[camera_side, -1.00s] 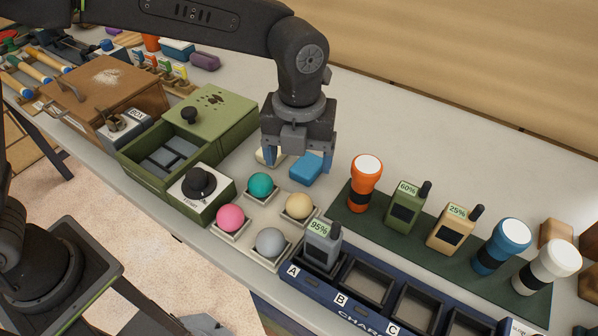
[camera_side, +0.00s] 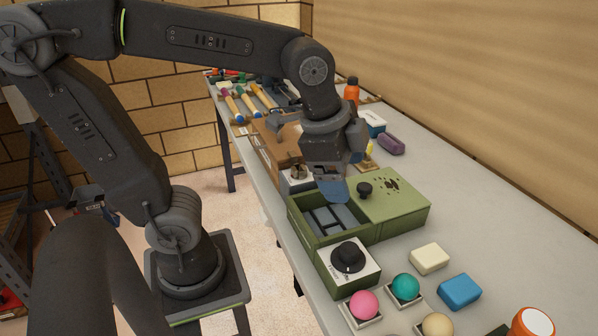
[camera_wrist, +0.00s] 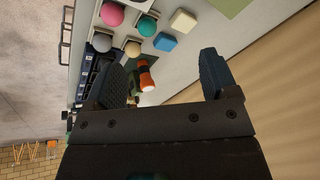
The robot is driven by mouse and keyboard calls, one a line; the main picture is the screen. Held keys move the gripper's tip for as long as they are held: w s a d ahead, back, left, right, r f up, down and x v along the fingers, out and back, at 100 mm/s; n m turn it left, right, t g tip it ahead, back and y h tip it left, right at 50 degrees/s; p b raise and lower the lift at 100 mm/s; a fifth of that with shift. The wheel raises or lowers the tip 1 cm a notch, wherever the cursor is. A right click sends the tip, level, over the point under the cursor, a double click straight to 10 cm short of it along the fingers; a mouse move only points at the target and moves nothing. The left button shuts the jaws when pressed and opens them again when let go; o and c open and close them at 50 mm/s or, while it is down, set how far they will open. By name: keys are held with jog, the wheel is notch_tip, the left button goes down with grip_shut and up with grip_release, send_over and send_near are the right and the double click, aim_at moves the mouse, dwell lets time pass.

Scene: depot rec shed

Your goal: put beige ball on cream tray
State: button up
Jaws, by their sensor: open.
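The beige ball (camera_side: 437,325) sits at the bottom edge of the side view, partly cut off. It also shows in the wrist view (camera_wrist: 133,48), in a small square tray. Pink (camera_side: 364,305), teal (camera_side: 405,286) and grey (camera_wrist: 102,42) balls sit near it, each in a similar small pale tray; the pink ball's tray (camera_side: 352,322) shows its rim. I cannot tell which tray is the cream one. My gripper (camera_side: 338,188) is open and empty above the green box, well away from the beige ball. Its two fingers stand apart in the wrist view (camera_wrist: 163,80).
The green box (camera_side: 390,211) has an open drawer; a dial box (camera_side: 345,267) stands in front. A cream block (camera_side: 429,258) and blue block (camera_side: 459,291) lie near the balls. An orange flashlight (camera_side: 533,323) stands at lower right. Bare table (camera_side: 490,235) lies right of the box.

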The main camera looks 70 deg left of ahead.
jog(key=s+a+f+n+t, duration=0.1)
jog(key=s+a+n, duration=0.3)
jog(key=n, duration=0.5)
jog(key=shift+s+a+f+t+y, duration=0.15)
jog(key=shift+s+f+t+y, duration=0.25)
jog(key=shift+s, duration=0.5)
jog(key=shift+c, duration=0.4)
